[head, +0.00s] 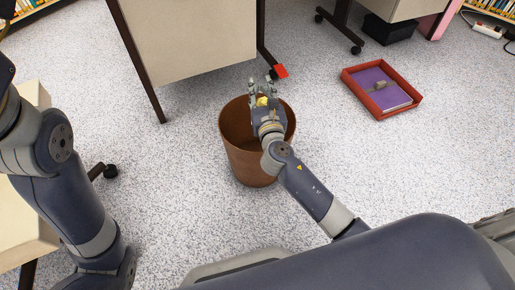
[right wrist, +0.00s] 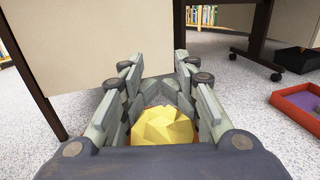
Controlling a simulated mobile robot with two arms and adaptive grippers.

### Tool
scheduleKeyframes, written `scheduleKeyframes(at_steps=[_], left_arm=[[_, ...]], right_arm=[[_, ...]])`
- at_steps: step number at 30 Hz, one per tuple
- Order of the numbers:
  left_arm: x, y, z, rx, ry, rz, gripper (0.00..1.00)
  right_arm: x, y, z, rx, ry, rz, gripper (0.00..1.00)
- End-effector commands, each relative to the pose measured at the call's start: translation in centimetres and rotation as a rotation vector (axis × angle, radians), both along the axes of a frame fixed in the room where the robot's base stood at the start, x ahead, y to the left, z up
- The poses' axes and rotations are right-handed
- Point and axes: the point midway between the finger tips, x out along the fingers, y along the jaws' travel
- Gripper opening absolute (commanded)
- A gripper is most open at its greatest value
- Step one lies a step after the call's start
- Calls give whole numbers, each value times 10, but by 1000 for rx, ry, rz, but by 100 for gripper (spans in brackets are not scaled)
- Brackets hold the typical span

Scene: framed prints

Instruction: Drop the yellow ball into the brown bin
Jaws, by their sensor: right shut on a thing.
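The brown bin (head: 254,165) stands on the speckled floor in the middle of the head view, its open top facing up. My right gripper (head: 263,88) is over the bin's opening and hides part of its far rim. The yellow ball (head: 262,101) shows as a small faceted patch at the gripper. In the right wrist view the yellow ball (right wrist: 162,127) sits between the fingers, close to the palm, and the gripper is shut on it.
A beige desk panel (head: 190,35) with dark legs stands just behind the bin. A red tray (head: 412,107) with a purple book (head: 385,90) lies on the floor at right. Open floor lies between bin and tray.

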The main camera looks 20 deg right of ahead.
Motion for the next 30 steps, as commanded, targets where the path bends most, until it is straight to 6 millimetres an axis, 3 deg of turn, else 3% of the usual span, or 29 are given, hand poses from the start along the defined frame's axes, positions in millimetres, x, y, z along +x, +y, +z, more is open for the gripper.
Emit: scheduleKeyframes(at_steps=[6,7,10,23,30], left_arm=[[0,0,0,0,0,0,40],[0,0,0,0,0,0,40],[0,0,0,0,-1,0,40],[0,0,0,0,0,0,40],[0,0,0,0,0,0,40]], right_arm=[[0,0,0,0,0,0,18],[0,0,0,0,0,0,34],[0,0,0,0,0,0,57],[-5,1,-1,0,1,1,58],[-45,6,-1,0,3,2,58]])
